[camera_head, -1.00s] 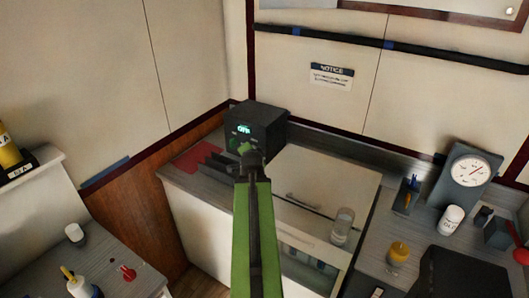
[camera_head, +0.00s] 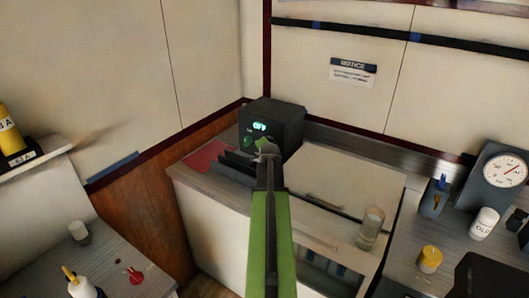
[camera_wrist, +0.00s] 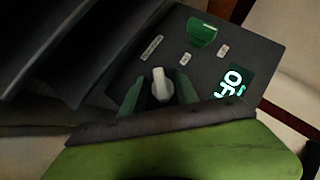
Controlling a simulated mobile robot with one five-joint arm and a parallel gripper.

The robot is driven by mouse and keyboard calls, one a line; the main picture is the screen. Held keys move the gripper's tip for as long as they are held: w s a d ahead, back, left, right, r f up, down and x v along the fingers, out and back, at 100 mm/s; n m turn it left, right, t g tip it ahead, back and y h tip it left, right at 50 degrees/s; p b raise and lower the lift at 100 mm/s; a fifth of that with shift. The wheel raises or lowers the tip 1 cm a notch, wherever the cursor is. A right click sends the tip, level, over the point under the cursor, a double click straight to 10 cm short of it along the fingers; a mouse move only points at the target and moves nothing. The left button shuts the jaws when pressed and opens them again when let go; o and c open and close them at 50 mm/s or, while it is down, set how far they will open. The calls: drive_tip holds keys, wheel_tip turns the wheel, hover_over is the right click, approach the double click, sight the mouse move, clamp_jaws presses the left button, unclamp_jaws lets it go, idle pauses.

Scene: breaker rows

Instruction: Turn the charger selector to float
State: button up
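The charger is a dark box (camera_head: 284,123) in the back corner of the counter, with a lit green display (camera_head: 260,127). In the wrist view its dark panel (camera_wrist: 125,73) fills the middle, with a pale knob (camera_wrist: 161,86), a green half-round part (camera_wrist: 202,33), small white labels with unreadable print, and the glowing display (camera_wrist: 232,84). My gripper (camera_head: 267,150) is at the charger's front. In the wrist view its green fingers (camera_wrist: 158,93) stand apart on either side of the pale knob, seemingly with narrow gaps. I cannot tell whether they touch it.
Dark upright fins (camera_head: 238,165) and a red sheet (camera_head: 207,157) lie left of the charger. A clear glass (camera_head: 370,228), a yellow-topped jar (camera_head: 429,260), a white bottle (camera_head: 484,222) and a dial gauge (camera_head: 504,170) stand to the right.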

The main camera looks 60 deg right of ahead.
clamp_jaws()
drive_tip(key=shift+d+r, duration=0.15)
drive_tip(key=shift+w+p, duration=0.1)
drive_tip(key=shift+p, duration=0.35)
drive_tip(key=shift+w+r+n+g+y+p, duration=0.1)
drive_tip(key=shift+n+g+y+p, duration=0.2)
drive_tip(key=shift+n+g+p, duration=0.7)
drive_tip(key=g+p, duration=0.1)
drive_tip(key=g, duration=0.2)
drive_tip(key=shift+n+p, duration=0.4)
drive_tip(key=shift+n+g, duration=0.5)
drive_tip(key=shift+g, duration=0.4)
